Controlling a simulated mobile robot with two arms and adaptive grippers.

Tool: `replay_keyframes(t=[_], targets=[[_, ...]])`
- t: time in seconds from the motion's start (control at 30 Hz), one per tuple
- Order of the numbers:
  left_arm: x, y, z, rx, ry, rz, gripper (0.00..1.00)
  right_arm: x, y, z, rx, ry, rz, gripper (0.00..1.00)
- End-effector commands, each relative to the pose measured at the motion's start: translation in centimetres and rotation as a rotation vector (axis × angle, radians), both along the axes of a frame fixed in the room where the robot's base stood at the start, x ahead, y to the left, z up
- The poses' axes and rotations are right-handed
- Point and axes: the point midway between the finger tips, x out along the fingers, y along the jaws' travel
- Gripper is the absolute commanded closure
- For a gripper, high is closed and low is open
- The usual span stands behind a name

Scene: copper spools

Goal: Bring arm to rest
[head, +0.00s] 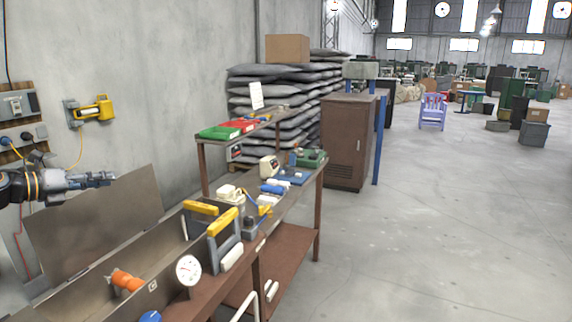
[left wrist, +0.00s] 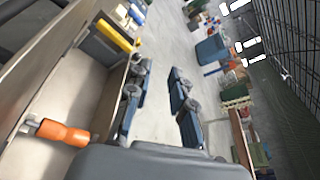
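My left gripper (head: 103,180) reaches in from the left in the head view, raised in front of the grey wall and empty. In the left wrist view its two fingers (left wrist: 160,100) stand apart with clear floor showing between them. An orange copper-coloured spool (head: 127,281) lies in the long grey metal trough (head: 85,297) on the bench, below and apart from the gripper. The spool also shows at the lower left of the left wrist view (left wrist: 62,132). My right gripper is in neither view.
The brown workbench (head: 290,205) carries a round dial gauge (head: 188,270), yellow-handled grey holders (head: 222,223) and small tools. A yellow device (head: 94,110) hangs on the wall near my left gripper. A brown cabinet (head: 345,140) stands behind. The floor at right is open.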

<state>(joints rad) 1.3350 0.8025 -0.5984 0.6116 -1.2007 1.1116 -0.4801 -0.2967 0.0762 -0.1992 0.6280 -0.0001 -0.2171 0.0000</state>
Motion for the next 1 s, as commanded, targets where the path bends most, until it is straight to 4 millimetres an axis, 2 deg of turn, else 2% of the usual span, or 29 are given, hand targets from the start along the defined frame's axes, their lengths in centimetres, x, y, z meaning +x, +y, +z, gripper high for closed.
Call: replay_keyframes(t=[0.17,0.37,0.47,0.57,0.63,0.77,0.87,0.9,0.97,1.0], targets=[[1.8,-3.8,-1.7,-0.071,-0.036,0.009,0.78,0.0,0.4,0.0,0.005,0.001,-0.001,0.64],[3.4,-9.4,-4.2,-0.23,-0.083,0.041,0.78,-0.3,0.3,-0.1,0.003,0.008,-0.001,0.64],[3.6,-12.7,-6.2,-0.359,-0.092,0.072,0.78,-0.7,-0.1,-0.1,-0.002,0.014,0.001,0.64],[2.9,-16.3,-9.0,-0.548,-0.08,0.136,0.78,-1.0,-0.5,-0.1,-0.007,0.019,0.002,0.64],[1.6,-18.4,-11.5,-0.719,-0.048,0.21,0.78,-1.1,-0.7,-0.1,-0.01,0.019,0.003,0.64],[-2.1,-20.4,-16.9,-1.036,0.063,0.404,0.78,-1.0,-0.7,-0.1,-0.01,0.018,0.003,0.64],[-6.3,-20.8,-21.9,-1.262,0.189,0.597,0.78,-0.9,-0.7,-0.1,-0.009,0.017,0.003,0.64],[-8.3,-21.0,-24.1,-1.344,0.25,0.684,0.78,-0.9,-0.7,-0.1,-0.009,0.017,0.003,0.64],[-11.7,-21.0,-27.3,-1.453,0.341,0.821,0.78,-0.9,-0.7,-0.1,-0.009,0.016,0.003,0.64],[-14.1,-21.1,-29.3,-1.514,0.402,0.912,0.78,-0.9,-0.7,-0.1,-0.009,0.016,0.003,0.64]])
